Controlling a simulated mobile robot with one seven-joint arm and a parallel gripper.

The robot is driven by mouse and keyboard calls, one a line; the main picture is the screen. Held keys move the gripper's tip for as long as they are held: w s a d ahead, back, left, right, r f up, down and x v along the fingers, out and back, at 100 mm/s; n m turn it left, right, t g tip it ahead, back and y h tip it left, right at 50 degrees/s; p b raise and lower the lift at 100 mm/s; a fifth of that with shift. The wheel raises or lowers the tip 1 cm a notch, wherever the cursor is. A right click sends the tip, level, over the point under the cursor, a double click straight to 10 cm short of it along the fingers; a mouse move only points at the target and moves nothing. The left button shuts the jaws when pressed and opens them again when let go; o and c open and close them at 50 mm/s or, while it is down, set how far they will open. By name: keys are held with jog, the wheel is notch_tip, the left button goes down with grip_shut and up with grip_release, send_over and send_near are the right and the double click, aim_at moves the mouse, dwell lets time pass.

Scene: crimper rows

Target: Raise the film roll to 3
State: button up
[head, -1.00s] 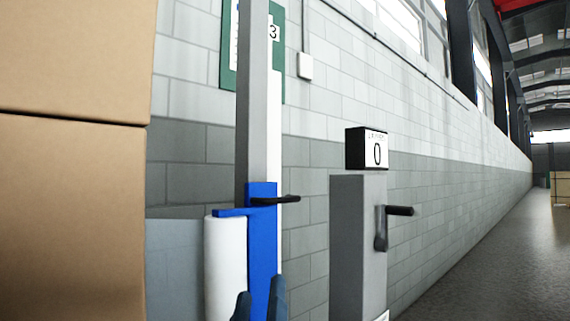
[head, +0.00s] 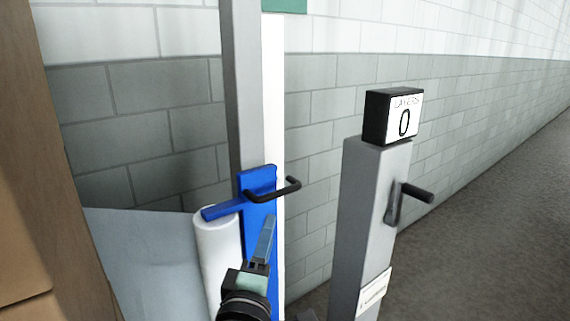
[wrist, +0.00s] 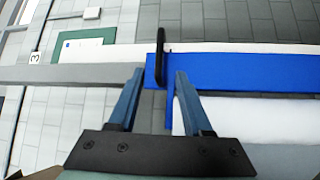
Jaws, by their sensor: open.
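The white film roll (head: 218,255) stands upright under the arm of a blue carriage (head: 258,205) on a grey mast (head: 243,90). The carriage has a black handle (head: 290,188) and sits low on the mast. My gripper (head: 268,225) is open and empty, just below and in front of the handle in the head view. In the wrist view the mast lies sideways, and the handle (wrist: 160,50) shows between and beyond my open fingertips (wrist: 160,74). Contact cannot be told. A sign with a 3 (wrist: 35,57) shows beside the mast on the side away from the carriage.
A grey post (head: 368,220) on the right carries a black box reading 0 (head: 403,122) and a crank handle (head: 416,193). Brown boxes (head: 22,215) and a pale film sheet (head: 145,255) stand left. A block wall is behind; open floor lies far right.

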aim_at(278, 196)
jog(key=w, duration=0.4)
jog(key=w+d+r, duration=0.1)
jog(key=w, duration=0.3)
jog(key=w+d, duration=0.1)
jog(key=w, duration=0.3)
jog(key=shift+w+r+b, duration=0.35)
jog(key=shift+b, duration=0.05)
jog(key=shift+c, duration=0.3)
grip_shut()
dwell(0.7)
